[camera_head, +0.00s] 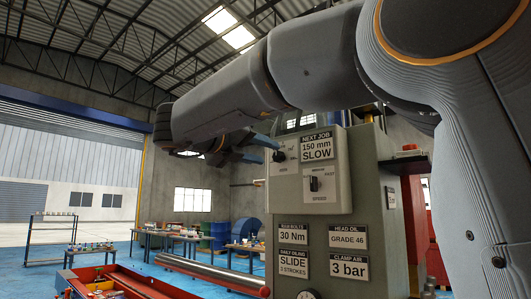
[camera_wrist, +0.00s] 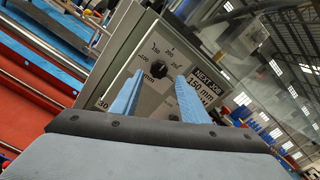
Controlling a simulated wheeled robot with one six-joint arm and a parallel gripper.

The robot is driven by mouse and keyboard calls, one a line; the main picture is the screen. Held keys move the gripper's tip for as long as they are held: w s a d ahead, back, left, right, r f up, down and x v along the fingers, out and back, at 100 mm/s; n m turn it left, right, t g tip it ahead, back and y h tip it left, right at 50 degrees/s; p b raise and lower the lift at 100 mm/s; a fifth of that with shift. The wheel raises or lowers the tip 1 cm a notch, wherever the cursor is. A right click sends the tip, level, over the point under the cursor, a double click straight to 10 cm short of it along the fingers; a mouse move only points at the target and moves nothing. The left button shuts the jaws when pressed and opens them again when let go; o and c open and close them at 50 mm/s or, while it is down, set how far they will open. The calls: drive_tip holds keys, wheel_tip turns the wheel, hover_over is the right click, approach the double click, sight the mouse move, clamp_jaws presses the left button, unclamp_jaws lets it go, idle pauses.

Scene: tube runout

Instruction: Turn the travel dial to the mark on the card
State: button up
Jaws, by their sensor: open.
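The travel dial is a black knob (camera_wrist: 158,69) on a grey panel with a numbered scale, in the upper middle of the wrist view. In the head view the knob (camera_head: 279,156) shows at the panel's upper left, partly behind my gripper. The card (camera_head: 317,147) reads "NEXT JOB 150 mm SLOW"; it also shows in the wrist view (camera_wrist: 205,84), right of the dial. My gripper (camera_wrist: 155,97) is open, its two blue fingers pointing at the panel. The knob appears between and beyond the fingertips. I cannot tell whether they touch it. The knob's pointer setting is too small to read.
A speed switch (camera_head: 314,184) sits below the card. Label plates such as "30 Nm" (camera_head: 293,234) and "3 bar" (camera_head: 348,266) cover the cabinet (camera_head: 377,200). A red bed with a metal bar (camera_head: 210,273) extends left. Work tables (camera_head: 165,238) stand farther back.

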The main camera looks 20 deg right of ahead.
sight(276, 156)
drive_tip(key=p+x, duration=0.1)
drive_tip(key=x, duration=0.2)
drive_tip(key=shift+w+d+p, duration=0.2)
drive_tip(key=shift+d+p, duration=0.1)
drive_tip(key=shift+d, duration=0.05)
drive_tip(key=shift+w, duration=0.1)
drive_tip(key=shift+w+b, duration=0.1)
drive_tip(key=shift+b, duration=0.3)
drive_tip(key=c, duration=0.8)
